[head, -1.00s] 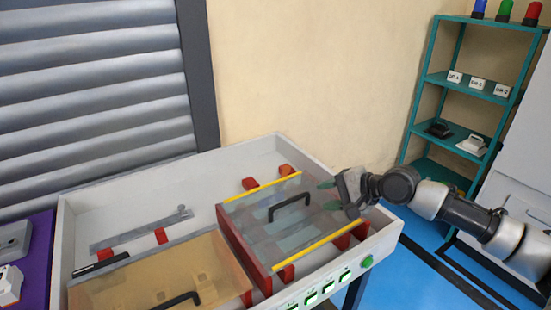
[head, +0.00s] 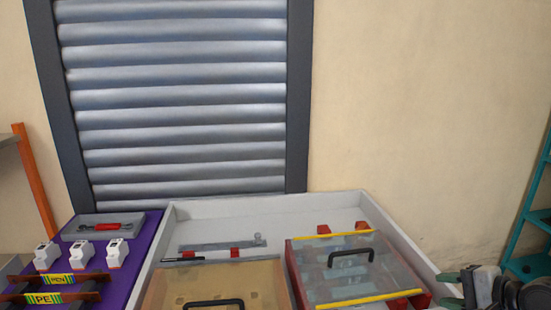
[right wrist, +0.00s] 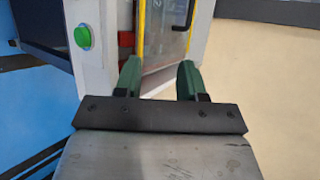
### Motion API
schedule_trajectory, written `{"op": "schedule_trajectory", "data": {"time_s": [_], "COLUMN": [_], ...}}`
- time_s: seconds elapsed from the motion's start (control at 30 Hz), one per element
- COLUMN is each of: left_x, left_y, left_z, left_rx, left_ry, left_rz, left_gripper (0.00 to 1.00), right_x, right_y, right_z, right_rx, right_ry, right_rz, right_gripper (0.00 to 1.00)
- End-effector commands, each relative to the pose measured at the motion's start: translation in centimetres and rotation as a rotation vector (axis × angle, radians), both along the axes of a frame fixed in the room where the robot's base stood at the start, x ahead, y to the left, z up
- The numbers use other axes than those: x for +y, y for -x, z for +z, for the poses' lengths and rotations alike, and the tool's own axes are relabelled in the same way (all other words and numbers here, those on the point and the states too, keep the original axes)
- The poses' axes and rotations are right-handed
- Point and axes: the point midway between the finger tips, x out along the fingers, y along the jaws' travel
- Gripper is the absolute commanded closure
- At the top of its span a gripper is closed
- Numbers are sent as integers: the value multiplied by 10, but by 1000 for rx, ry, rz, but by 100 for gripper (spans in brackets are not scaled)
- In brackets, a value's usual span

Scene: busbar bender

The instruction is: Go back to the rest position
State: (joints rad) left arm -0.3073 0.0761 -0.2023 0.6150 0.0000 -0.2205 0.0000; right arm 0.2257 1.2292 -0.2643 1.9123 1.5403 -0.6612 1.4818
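My right gripper (head: 455,287) is at the lower right edge of the head view, just right of the bench. In the right wrist view its two green fingers (right wrist: 160,72) stand apart with nothing between them. The transparent cover (head: 335,270) with a black handle and yellow edges lies shut over the red blocks on the right side of the bench, left of the gripper. My left gripper is not in view.
The white bench tray (head: 190,212) also holds a tan cover (head: 215,280) with a black handle. A purple table (head: 145,240) with white devices is at the left. A teal shelf (head: 533,200) stands at the right. A green button (right wrist: 83,36) shows on the bench front.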

Motion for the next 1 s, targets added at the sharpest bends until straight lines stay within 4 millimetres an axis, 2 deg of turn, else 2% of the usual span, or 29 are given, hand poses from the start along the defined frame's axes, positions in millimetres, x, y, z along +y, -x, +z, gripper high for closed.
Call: {"op": "schedule_trajectory", "data": {"time_s": [0.27,0.43,0.57,0.67,0.83,0.9,1.0], "left_x": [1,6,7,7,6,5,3], "left_y": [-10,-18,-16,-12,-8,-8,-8], "left_z": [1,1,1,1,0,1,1], "left_rx": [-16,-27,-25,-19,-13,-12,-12], "left_ry": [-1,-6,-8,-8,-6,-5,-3], "left_rz": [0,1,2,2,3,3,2], "left_gripper": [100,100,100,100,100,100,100], "right_x": [25,48,72,94,134,146,152], "right_y": [15,32,54,76,130,154,180], "right_z": [-34,-64,-95,-120,-163,-176,-184], "right_rx": [-7,-21,-47,-77,-144,-161,-159], "right_ry": [104,206,320,425,671,786,918], "right_rz": [109,216,334,441,658,740,823], "right_gripper": [60,60,60,60,60,60,60]}}
